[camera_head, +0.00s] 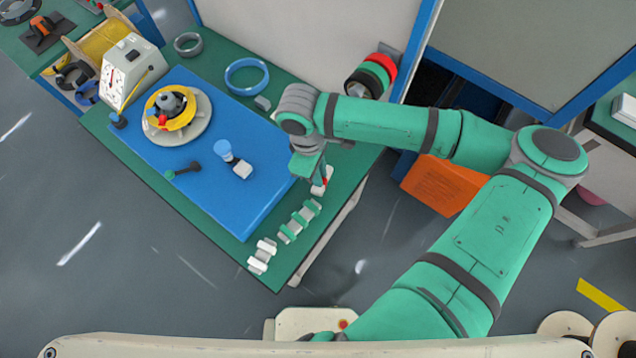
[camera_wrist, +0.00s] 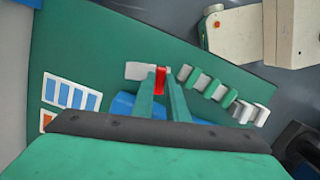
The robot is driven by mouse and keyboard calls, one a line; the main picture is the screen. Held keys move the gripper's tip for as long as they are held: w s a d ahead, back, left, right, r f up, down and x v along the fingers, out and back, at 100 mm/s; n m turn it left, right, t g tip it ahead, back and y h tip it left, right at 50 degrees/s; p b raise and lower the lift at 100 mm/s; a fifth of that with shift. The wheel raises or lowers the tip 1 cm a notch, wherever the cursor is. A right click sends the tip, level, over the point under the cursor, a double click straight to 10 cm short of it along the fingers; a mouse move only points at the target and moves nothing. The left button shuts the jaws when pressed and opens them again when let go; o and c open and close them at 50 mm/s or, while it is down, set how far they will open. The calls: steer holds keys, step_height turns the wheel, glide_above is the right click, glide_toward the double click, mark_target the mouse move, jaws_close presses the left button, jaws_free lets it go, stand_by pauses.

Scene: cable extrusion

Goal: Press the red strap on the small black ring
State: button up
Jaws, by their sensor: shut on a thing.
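My gripper (camera_wrist: 161,82) is shut on a small red strap (camera_wrist: 160,80), which sits between the two green fingertips. In the head view my gripper (camera_head: 319,182) is low over the right edge of the green table (camera_head: 345,205), with a bit of red showing at its tip. A pale block (camera_wrist: 139,71) is right beside the strap; I cannot tell if they touch. A black ring (camera_head: 72,75) lies at the far left by a blue one. Another black ring (camera_head: 362,84) is in a stack with green and red rings. I cannot tell which ring is the task's.
A row of green and white straps on grey blocks (camera_head: 298,222) lies along the table's right edge. The blue mat (camera_head: 225,120) holds a yellow reel (camera_head: 178,112), a dark green-tipped tool (camera_head: 183,170) and a blue-knobbed stamp (camera_head: 224,148). A white gauge box (camera_head: 130,72) stands at left.

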steer(key=shift+r, duration=2.2)
